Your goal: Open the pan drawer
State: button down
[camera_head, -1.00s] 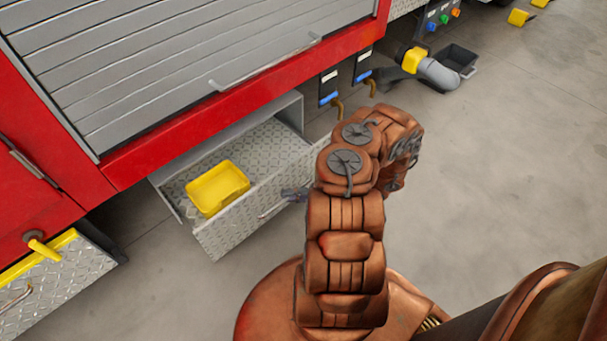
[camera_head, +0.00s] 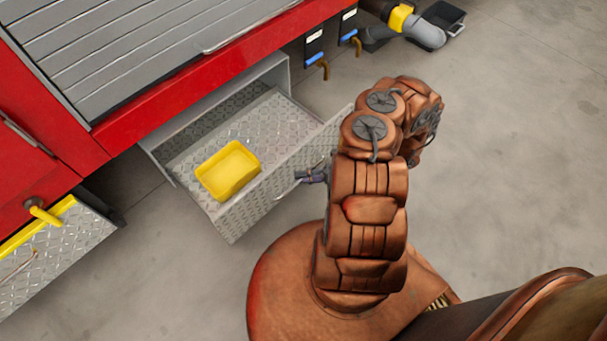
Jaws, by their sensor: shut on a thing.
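The pan drawer (camera_head: 270,118) is a diamond-plate metal drawer under the red truck body. It stands pulled well out, with a yellow tray (camera_head: 228,170) inside. Its front panel (camera_head: 245,207) faces me and carries a thin bar handle (camera_head: 284,191). My gripper (camera_head: 306,176) is at the front panel, shut on the handle. My copper-coloured arm hides the right end of the drawer front, and the far finger is hard to make out.
A grey roller shutter (camera_head: 150,60) is above the drawer. A diamond-plate step with a yellow edge (camera_head: 50,250) is at left. The floor (camera_head: 500,170) at right is clear.

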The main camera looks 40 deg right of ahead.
jog(key=shift+s+a, duration=0.1)
jog(key=shift+a, duration=0.05)
jog(key=c, duration=1.1)
grip_release()
jog(key=shift+c, duration=0.2)
jog(key=v, duration=1.2)
